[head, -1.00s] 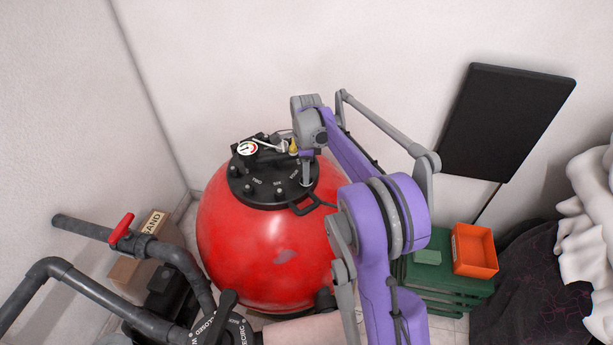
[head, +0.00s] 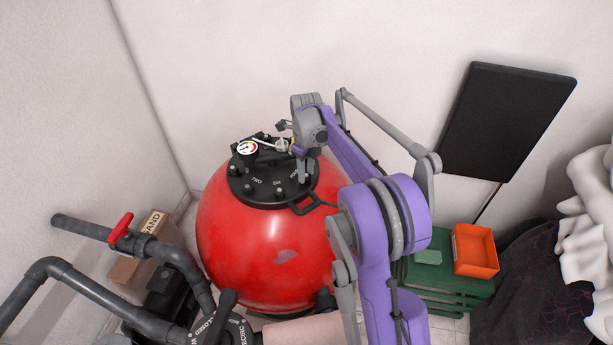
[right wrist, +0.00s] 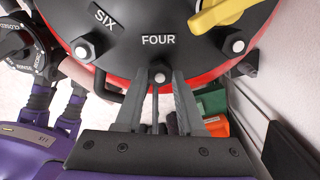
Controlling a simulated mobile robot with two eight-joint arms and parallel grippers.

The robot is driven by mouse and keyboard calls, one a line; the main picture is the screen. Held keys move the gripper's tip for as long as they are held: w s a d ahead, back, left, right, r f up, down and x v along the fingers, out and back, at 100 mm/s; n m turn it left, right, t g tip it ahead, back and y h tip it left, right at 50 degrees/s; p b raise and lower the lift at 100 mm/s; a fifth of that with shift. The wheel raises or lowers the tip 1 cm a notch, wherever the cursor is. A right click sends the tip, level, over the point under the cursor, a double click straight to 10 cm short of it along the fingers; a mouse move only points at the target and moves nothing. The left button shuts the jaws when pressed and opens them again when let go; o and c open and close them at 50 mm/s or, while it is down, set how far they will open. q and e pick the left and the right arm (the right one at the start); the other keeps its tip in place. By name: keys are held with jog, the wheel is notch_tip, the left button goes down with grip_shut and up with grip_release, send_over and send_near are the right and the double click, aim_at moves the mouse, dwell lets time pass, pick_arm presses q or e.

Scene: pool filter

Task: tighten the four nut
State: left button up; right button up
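The red filter tank (head: 262,245) has a round black lid (head: 245,185) with nuts around its rim and number words beside them. In the right wrist view the FOUR nut (right wrist: 160,75) sits below the word FOUR, between the fingertips of my right gripper (right wrist: 160,82). The fingers flank it closely and look shut on it. In the head view my right gripper (head: 303,178) points down at the lid's right side, and it hides the FOUR nut there. My left gripper is not in view.
A pressure gauge (head: 247,147) and a yellow handle (right wrist: 222,12) stand on the lid. A SIX nut (right wrist: 90,46) and another nut (right wrist: 236,47) flank the FOUR nut. Pipes with a red valve handle (head: 122,228) are left; an orange box (head: 475,250) sits on a green crate right.

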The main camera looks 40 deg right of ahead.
jog(key=o, duration=0.3)
notch_tip(320, 180, up, 6)
jog(key=p, duration=0.4)
jog(key=shift+r, duration=0.1)
